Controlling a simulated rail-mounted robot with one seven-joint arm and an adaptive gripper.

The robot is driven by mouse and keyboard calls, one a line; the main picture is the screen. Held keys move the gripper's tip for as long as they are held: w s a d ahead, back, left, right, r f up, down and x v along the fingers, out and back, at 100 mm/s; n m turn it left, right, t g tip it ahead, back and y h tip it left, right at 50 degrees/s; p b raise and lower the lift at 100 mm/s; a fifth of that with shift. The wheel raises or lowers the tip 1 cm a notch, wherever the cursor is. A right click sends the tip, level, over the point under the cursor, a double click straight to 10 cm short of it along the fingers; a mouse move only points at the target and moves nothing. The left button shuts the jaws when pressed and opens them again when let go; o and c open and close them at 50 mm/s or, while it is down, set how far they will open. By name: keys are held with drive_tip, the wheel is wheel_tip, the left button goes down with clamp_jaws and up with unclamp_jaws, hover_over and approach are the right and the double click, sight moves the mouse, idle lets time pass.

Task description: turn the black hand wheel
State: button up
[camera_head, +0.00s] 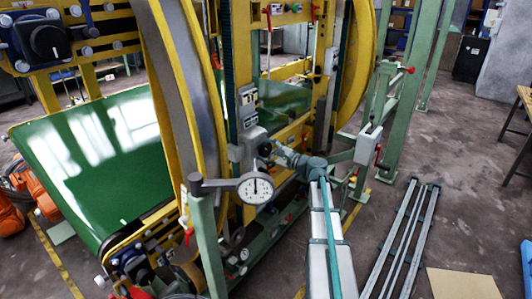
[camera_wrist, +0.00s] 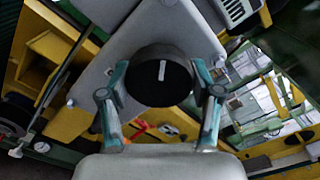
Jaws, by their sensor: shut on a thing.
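The black hand wheel (camera_wrist: 158,77) is a round black knob with a white mark pointing nearly straight up in the wrist view. It sits on a grey plate fixed to the yellow frame. My gripper (camera_wrist: 160,84) is shut on it, with one teal finger at its left side and one at its right. In the head view the small black wheel (camera_head: 265,149) shows at the grey box on the yellow post, with my gripper (camera_head: 273,151) reaching it from the right. The wheel's far side is hidden.
A dial gauge (camera_head: 255,188) on a green post (camera_head: 206,240) stands close to the left of my arm. Metal rails (camera_head: 403,240) lie on the floor at right.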

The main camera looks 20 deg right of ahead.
drive_tip(key=o, duration=1.1)
drive_tip(key=shift+o, duration=0.2)
drive_tip(key=shift+s, duration=0.1)
drive_tip(key=v, duration=1.2)
